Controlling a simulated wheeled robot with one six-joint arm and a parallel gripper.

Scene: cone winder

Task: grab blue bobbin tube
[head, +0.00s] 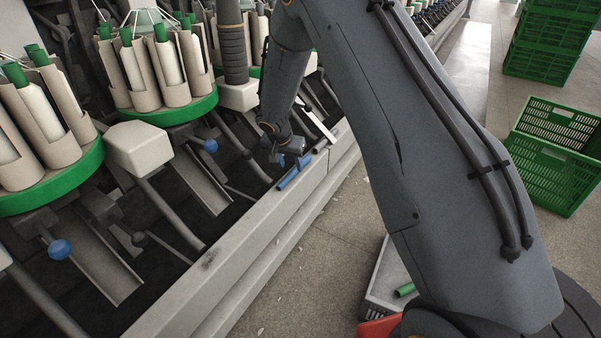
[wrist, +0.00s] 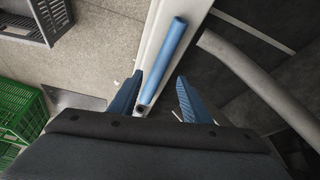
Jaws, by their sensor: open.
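The blue bobbin tube (head: 289,179) lies on the pale ledge along the front of the winder. In the head view my gripper (head: 290,160) is small and partly hidden by the wrist, just above the tube.
Green-rimmed carriers (head: 165,113) with cones stand along the winder at left. A blue knob (head: 210,145) sticks out near the ledge. A grey crate (head: 385,284) with a green tube is on the floor by my base. Green crates (head: 553,160) stand at right. Open floor lies between.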

